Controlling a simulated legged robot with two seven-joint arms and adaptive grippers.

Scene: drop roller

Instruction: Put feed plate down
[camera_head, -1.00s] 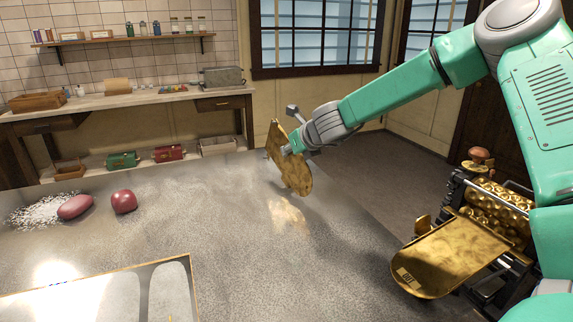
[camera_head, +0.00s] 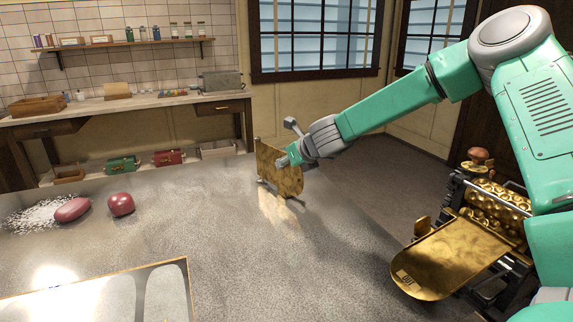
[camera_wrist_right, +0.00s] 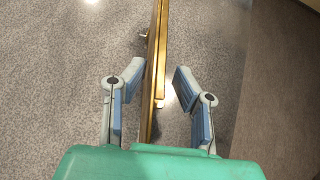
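The feed plate (camera_head: 279,175) is a thin golden plate, upright on edge at the far edge of the grey table, its lower edge at or close to the tabletop. My right gripper (camera_head: 284,160) is at its right side. In the right wrist view the plate (camera_wrist_right: 158,45) runs edge-on between the blue-padded fingers of the right gripper (camera_wrist_right: 159,70). The fingers stand apart with a narrow gap on each side of the plate. The plate's exact contact with the table is hard to tell. My left gripper is not in view.
The brass drop roller machine (camera_head: 490,215) with its rounded tray (camera_head: 445,258) stands at the right. Two red lumps (camera_head: 72,209) (camera_head: 121,204) and white powder (camera_head: 35,214) lie at the left. A gold-rimmed tray (camera_head: 188,285) is at the front left. The table's middle is clear.

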